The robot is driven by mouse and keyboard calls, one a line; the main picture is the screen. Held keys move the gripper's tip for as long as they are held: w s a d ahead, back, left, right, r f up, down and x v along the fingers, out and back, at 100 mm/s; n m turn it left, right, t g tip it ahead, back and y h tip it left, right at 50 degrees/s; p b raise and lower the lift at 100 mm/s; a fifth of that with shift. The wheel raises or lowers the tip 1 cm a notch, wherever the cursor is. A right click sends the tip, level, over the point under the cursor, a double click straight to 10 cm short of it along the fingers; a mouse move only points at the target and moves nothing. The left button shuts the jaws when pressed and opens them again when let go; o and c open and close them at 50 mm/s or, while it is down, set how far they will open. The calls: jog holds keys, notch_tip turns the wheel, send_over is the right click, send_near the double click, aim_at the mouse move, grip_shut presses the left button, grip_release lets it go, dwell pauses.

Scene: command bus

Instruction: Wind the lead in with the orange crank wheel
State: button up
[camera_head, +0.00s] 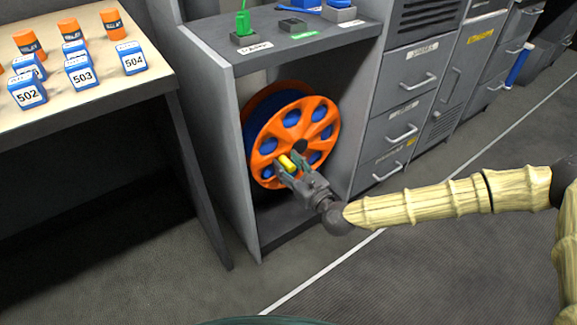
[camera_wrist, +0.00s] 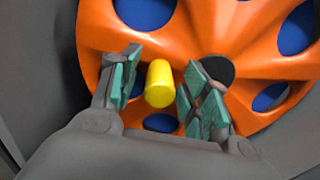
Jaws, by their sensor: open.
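The orange crank wheel (camera_head: 318,107) stands upright in the open grey cabinet bay, with blue showing through its round holes and a dark hub at its middle. It fills much of the wrist view (camera_wrist: 220,25). A yellow handle (camera_head: 287,162) sticks out from the wheel's lower left part. In the wrist view the yellow handle (camera_wrist: 159,84) lies between the two green-padded fingers. My gripper (camera_head: 289,169) is open around the handle; in the wrist view (camera_wrist: 155,88) gaps show on both sides of it. The lead itself cannot be made out.
The grey cabinet (camera_head: 215,115) has side walls close around the wheel and a top shelf with a green plug-like object (camera_head: 242,20). A table (camera_head: 140,82) with numbered blue blocks and orange cylinders stands left. Drawers (camera_head: 397,130) stand right. The floor in front is clear.

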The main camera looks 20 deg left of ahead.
jog(key=shift+c, duration=0.3)
grip_shut()
jog(key=shift+m, duration=0.3)
